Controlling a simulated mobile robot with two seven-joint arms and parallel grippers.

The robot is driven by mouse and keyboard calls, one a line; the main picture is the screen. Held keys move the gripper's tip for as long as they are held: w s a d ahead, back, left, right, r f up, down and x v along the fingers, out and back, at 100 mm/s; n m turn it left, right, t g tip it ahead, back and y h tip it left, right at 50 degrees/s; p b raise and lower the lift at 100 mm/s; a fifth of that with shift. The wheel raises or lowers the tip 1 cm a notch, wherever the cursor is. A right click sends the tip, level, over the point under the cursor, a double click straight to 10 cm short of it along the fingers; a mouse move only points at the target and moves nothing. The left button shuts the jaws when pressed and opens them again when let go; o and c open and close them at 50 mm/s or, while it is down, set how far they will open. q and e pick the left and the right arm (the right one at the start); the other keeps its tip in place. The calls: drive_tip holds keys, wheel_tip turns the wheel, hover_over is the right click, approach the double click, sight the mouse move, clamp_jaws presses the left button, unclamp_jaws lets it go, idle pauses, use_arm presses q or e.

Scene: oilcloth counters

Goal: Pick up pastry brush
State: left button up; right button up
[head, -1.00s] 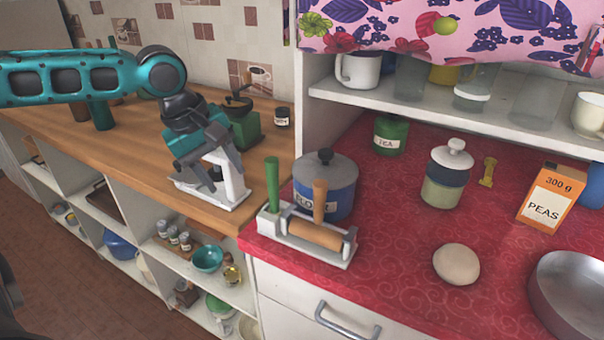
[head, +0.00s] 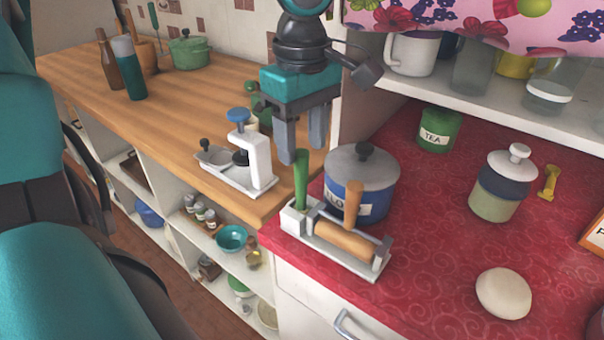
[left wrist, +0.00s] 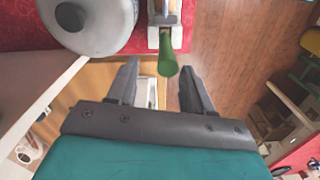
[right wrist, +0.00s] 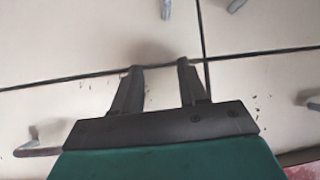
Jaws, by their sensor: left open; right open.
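A white holder (head: 292,222) stands at the left edge of the red counter. A green handle (head: 301,180) and a wooden handle (head: 353,203) stand upright in it. Their lower ends are hidden, so I cannot tell for sure which is the pastry brush. My left gripper (head: 301,154) is open and empty, pointing down just above the green handle. In the left wrist view the green handle's end (left wrist: 168,66) shows just beyond and between the fingertips. My right gripper (right wrist: 158,68) is open and empty, facing white cabinet fronts; it is not in the head view.
A rolling pin (head: 345,241) lies across the holder. A blue pot with grey lid (head: 361,167) stands close behind it. A white scale-like stand (head: 258,163) is on the wooden counter to the left. A pale dough ball (head: 503,293) and a lidded jar (head: 500,185) are further right.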

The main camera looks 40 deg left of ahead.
sight(301, 173)
use_arm(q)
drive_tip(key=f, duration=0.3)
drive_tip(key=s+f, duration=0.1)
drive_tip(key=f, duration=0.1)
drive_tip(key=shift+d+b, duration=0.3)
drive_tip(key=shift+b, duration=0.1)
drive_tip(key=shift+w+f, duration=0.1)
drive_tip(key=shift+f, duration=0.3)
clamp_jaws()
